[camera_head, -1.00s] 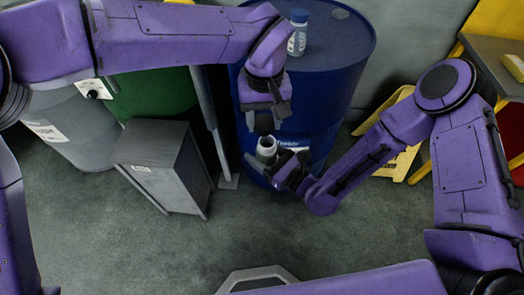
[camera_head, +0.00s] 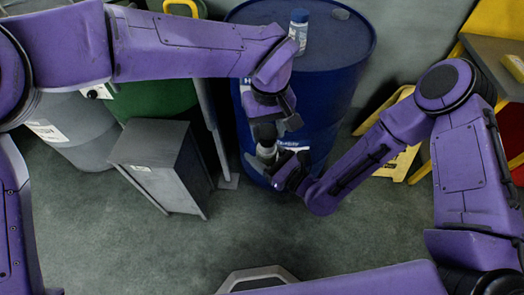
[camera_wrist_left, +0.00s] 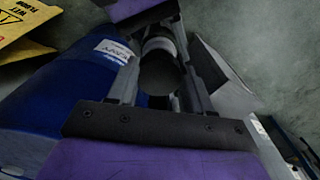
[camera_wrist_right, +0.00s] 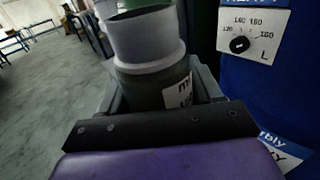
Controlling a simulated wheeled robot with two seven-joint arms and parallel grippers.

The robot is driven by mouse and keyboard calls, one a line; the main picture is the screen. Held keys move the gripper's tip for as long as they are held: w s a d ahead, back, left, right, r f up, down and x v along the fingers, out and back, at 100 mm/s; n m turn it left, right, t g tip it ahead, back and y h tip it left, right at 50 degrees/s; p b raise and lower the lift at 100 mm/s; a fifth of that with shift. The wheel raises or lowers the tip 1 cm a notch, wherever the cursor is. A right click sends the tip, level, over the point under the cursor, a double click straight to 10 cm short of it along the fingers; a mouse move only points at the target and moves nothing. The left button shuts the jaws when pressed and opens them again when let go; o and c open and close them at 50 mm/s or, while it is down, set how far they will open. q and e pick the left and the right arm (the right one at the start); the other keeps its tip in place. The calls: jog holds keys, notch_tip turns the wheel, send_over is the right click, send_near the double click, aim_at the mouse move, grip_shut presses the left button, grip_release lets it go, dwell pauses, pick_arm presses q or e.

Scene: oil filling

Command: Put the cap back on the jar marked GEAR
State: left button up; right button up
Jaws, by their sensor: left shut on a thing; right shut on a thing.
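My right gripper (camera_head: 284,168) is shut on a jar with a pale upper part and dark lower body (camera_head: 268,155), held in front of the blue drum. In the right wrist view the jar (camera_wrist_right: 150,55) stands nearly upright, its label mostly hidden, so I cannot read GEAR. My left gripper (camera_head: 267,138) is shut on a dark round cap (camera_wrist_left: 160,75), directly above the jar's mouth.
A blue drum (camera_head: 320,85) stands close behind both grippers, with a blue-capped bottle (camera_head: 298,35) on top. A grey cabinet (camera_head: 160,165) stands left, near a green drum (camera_head: 160,95) and a grey bin (camera_head: 75,130). A yellow floor sign (camera_head: 398,165) is right. The floor in front is mostly clear.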

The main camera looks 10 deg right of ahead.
aim_at(267, 155)
pick_arm(q)
jog(key=shift+s+f, duration=0.1)
dwell(0.7)
jog(key=shift+f, duration=0.9)
jog(key=shift+f, duration=0.55)
jog(key=m, duration=0.5)
jog(key=shift+a+m, duration=0.1)
jog(key=shift+m, duration=0.2)
jog(key=m, duration=0.4)
jog(key=shift+a, duration=0.1)
